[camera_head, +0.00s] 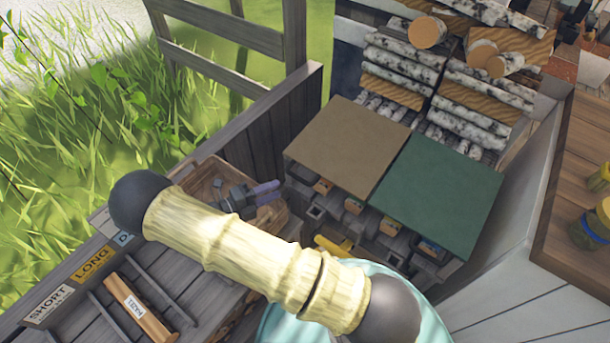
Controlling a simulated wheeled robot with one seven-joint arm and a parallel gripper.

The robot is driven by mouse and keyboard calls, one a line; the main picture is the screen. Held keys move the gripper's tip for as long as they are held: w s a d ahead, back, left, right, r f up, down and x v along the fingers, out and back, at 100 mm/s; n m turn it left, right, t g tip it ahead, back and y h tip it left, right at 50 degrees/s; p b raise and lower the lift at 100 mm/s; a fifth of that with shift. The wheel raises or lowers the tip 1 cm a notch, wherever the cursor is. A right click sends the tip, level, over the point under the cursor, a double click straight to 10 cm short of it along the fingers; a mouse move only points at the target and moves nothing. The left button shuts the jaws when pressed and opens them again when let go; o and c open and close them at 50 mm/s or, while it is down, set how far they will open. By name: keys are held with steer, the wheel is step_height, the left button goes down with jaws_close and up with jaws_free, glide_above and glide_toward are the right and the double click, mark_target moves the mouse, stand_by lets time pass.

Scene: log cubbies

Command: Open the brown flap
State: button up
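The brown flap (347,146) is a flat square panel on top of the cubbies, left of a matching green flap (440,192). It looks shut, lying flat. A dark grey part with two purple prongs, which looks like my gripper (277,191), is low and left of the brown flap's near left corner, over a wooden box. It seems apart from the flap. My pale arm link crosses the front and hides what joins to it. The gap between the prongs is too small to judge.
Cubbies with small blocks and a yellow piece (335,247) sit below the flaps. Stacked birch logs (400,70) stand behind. The wooden box (215,172) is at the left, by a plank wall. A shelf with jars (590,228) is at the right.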

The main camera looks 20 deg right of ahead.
steer(key=r+x, duration=0.1)
steer(key=x, duration=1)
steer(key=shift+f+p, duration=0.35)
steer(key=shift+f, duration=0.15)
steer(key=shift+d, duration=0.15)
steer(key=shift+s, duration=0.15)
steer(key=c, duration=0.7)
steer(key=shift+f, duration=0.1)
jaws_close()
